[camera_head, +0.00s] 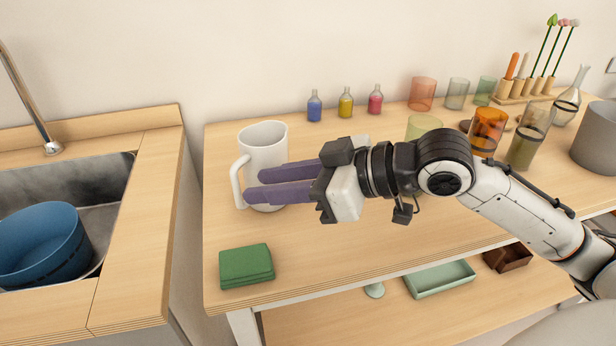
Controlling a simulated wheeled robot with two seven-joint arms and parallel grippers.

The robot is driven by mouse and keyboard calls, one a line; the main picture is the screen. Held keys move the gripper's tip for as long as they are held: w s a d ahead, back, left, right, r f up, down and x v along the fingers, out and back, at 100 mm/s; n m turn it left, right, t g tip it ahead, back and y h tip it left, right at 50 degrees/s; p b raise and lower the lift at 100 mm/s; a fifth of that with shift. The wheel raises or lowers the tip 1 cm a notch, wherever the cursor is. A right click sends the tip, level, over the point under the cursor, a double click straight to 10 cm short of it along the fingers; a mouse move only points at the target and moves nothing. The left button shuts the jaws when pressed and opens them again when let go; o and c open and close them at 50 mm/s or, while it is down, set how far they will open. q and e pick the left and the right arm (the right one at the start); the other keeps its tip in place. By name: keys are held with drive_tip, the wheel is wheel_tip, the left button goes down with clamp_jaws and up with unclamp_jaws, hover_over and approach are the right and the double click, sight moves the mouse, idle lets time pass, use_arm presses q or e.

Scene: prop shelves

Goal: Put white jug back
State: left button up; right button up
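The white jug (264,142) stands upright at the left end of the wooden table, with its handle (236,180) facing left. My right gripper (254,186) reaches in from the right, and its two purple fingers lie across the lower front of the jug. The fingertips end close to the handle, and the fingers hide part of the jug's lower body. The fingers look close together with a narrow gap; I cannot tell whether they touch or grip the jug. My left gripper is not in view.
Small bottles (345,104) and coloured glasses (422,94) stand at the back, with a carafe (569,103) and grey pot (598,140) at right. A sink with a blue tub (42,246) is left. A lower shelf holds a green tray (440,278).

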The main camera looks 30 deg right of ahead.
use_arm(q)
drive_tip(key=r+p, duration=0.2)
drive_tip(key=p, duration=0.1)
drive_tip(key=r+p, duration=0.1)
drive_tip(key=p, duration=0.1)
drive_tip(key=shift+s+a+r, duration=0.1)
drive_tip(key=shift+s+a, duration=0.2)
use_arm(e)
drive_tip(key=v, duration=0.8)
drive_tip(key=shift+s+d+r, duration=0.15)
drive_tip(key=shift+s+d, duration=0.05)
drive_tip(key=shift+s, duration=0.15)
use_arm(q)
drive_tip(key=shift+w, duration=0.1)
